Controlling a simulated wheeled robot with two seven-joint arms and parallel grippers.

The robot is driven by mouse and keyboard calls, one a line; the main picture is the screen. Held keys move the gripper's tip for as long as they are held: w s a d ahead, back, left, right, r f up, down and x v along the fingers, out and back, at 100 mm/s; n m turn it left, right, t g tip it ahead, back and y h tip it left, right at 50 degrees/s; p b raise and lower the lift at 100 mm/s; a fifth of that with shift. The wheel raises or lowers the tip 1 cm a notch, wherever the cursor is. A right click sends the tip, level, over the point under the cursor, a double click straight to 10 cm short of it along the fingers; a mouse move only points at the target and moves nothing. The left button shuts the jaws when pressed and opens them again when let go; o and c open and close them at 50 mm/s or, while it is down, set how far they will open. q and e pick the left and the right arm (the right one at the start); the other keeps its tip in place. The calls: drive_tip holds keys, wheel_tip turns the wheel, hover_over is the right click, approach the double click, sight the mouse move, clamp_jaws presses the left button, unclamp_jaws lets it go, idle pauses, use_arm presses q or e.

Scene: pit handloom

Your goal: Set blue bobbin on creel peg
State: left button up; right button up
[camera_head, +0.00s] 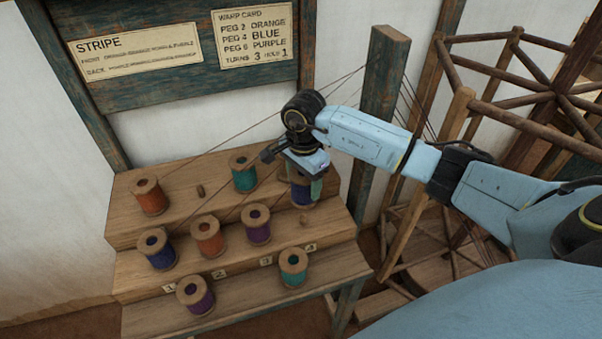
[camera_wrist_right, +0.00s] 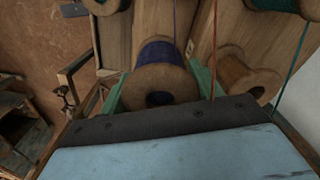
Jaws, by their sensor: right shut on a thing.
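My right gripper (camera_head: 303,178) is shut on a blue bobbin (camera_head: 301,194), near the right end of the stepped wooden creel (camera_head: 122,236). In the right wrist view the blue bobbin (camera_wrist_right: 161,72) sits between the green fingertips (camera_wrist_right: 160,90), its holed wooden end facing the camera. I cannot tell whether the bobbin touches the step. A bare peg (camera_head: 303,219) stands just below it in the head view, behind label 4 (camera_head: 310,247). Another bare peg (camera_head: 200,190) stands on the back step. My left gripper is not in view.
Orange (camera_head: 151,199) and teal (camera_head: 243,175) bobbins stand on the back step, with several more on the lower steps. Thin threads cross above the creel. A wooden post (camera_head: 382,110) and a spoked wooden frame (camera_head: 500,75) stand right. The warp card (camera_head: 252,36) reads peg 4 blue.

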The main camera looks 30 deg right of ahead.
drive_tip(key=b, duration=0.3)
hover_over(303, 214)
drive_tip(key=shift+f, duration=2.55)
drive_tip(key=shift+f+b, duration=2.25)
drive_tip(key=shift+f, duration=0.2)
drive_tip(key=o, duration=1.3)
drive_tip(key=shift+o, duration=0.2)
